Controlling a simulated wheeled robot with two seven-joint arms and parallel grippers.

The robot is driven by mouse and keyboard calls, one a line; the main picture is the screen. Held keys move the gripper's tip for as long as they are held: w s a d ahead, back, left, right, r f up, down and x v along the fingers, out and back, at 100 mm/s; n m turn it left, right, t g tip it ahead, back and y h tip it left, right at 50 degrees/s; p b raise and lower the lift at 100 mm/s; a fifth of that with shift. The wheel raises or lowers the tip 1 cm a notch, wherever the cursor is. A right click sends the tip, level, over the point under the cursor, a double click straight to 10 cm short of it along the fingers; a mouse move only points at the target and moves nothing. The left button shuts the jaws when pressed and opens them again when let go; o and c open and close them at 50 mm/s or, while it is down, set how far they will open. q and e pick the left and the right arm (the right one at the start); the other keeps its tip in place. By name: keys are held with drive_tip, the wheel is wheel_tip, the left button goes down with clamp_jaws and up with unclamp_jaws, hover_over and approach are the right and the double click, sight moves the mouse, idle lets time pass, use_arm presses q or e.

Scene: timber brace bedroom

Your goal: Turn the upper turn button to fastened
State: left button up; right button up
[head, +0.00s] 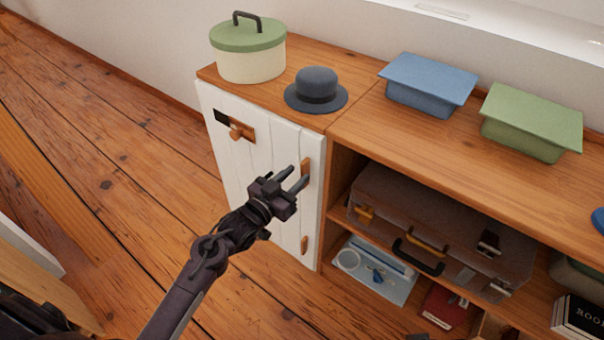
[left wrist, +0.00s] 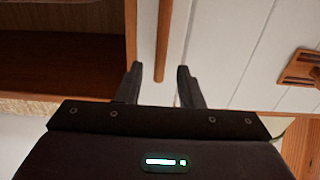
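The white plank door (head: 262,150) of the wooden cabinet is closed. The upper turn button (head: 306,167), a small wooden strip near the door's right edge, stands upright, along that edge. The lower turn button (head: 304,244) is also upright. My left gripper (head: 298,176) is open in front of the door, at the upper button. In the left wrist view, the upper turn button (left wrist: 165,40) runs lengthwise, its near end appearing between the two spread fingers of my left gripper (left wrist: 160,75). I cannot tell whether they touch it. My right gripper is not in view.
A wooden knob (head: 238,131) and dark plate sit on the door's upper left. A green-lidded pot (head: 248,62) and grey hat (head: 316,92) stand on top, with blue (head: 428,85) and green (head: 530,120) lidded boxes. A suitcase (head: 440,225) lies in the open shelf.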

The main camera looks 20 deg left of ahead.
use_arm(q)
drive_tip(key=shift+x, duration=1.45)
clamp_jaws()
